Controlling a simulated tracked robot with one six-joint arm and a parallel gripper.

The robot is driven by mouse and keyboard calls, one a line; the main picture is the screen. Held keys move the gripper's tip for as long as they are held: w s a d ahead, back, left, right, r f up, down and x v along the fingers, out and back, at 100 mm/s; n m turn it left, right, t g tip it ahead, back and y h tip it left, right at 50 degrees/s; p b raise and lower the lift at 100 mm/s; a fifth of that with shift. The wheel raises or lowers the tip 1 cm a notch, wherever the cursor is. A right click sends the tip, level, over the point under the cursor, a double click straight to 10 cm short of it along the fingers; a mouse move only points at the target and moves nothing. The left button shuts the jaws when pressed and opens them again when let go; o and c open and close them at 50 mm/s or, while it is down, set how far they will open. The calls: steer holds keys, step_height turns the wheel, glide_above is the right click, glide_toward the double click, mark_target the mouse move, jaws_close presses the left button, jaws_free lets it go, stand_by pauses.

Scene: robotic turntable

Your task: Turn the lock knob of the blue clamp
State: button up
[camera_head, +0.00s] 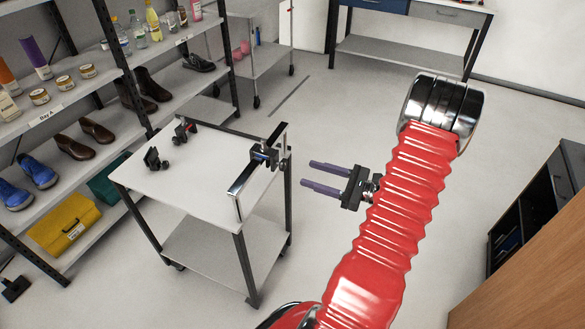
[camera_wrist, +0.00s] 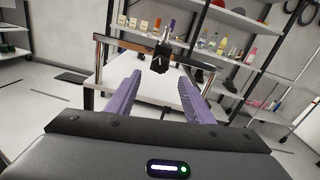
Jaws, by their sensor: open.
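The blue clamp (camera_head: 263,155) is mounted on a chrome rail (camera_head: 258,172) at the right side of a white table. Its body is mostly dark, with a little blue showing. In the wrist view a black knob (camera_wrist: 160,63) faces me, just beyond and between my fingertips in the picture. My gripper (camera_head: 307,173) has two purple fingers pointing left at the clamp in the head view. It is open and empty, with a gap between fingertips and clamp. The fingers also show in the wrist view (camera_wrist: 160,80). The far side of the clamp is hidden.
The white table (camera_head: 180,185) also carries a red-and-black clamp (camera_head: 182,132) and a small black fixture (camera_head: 153,159). A shelf rack (camera_head: 100,97) with shoes and bottles stands behind it at left. A wooden cabinet (camera_head: 535,265) is at right. The floor around my gripper is clear.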

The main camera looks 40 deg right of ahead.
mark_target(286, 166)
steer(key=x, duration=0.7)
steer(key=shift+w+a, duration=0.1)
steer(key=shift+w, duration=0.15)
steer(key=shift+c, duration=0.6)
steer(key=c, duration=0.9)
